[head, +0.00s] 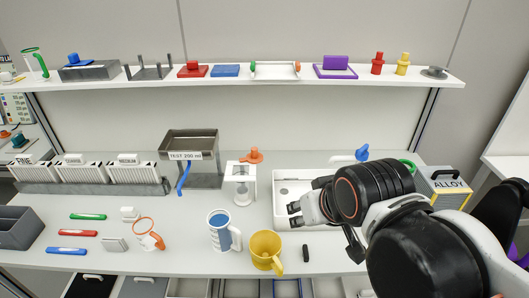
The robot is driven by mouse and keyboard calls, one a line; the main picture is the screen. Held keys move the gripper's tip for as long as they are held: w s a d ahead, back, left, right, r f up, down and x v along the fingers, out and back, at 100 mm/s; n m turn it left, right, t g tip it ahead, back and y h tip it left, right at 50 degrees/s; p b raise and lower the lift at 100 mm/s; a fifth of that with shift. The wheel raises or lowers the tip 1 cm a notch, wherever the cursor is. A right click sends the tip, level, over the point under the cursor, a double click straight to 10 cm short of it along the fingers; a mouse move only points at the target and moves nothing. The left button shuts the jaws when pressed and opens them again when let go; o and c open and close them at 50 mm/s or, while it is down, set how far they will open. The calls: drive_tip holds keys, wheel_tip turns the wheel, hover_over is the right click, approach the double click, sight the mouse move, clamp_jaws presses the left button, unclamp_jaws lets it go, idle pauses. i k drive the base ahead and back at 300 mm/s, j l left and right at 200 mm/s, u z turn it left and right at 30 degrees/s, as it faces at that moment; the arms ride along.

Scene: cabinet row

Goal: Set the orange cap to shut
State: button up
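The orange cap (252,155) sits on top of a small white open-framed stand (241,186) at the middle of the counter. It has a flat, wide shape with a small knob on top. A clear part shows inside the stand's frame. My gripper (293,214) is to the right of and nearer than the stand, in front of a white tray. It points left, and its two fingertips look apart with nothing between them. It does not touch the cap or the stand.
A blue-and-white mug (224,231) and a yellow mug (266,251) stand in front of the stand. A grey tank (190,148) with a blue lever is at its left. The white tray (283,193) lies right. A shelf (235,84) with several objects runs above.

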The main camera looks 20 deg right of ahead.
sight(253, 157)
drive_tip(key=i+l+z, duration=0.1)
drive_tip(key=l, duration=0.25)
drive_tip(key=i+l, duration=0.25)
drive_tip(key=i+l+z, duration=0.15)
drive_tip(key=l, duration=0.25)
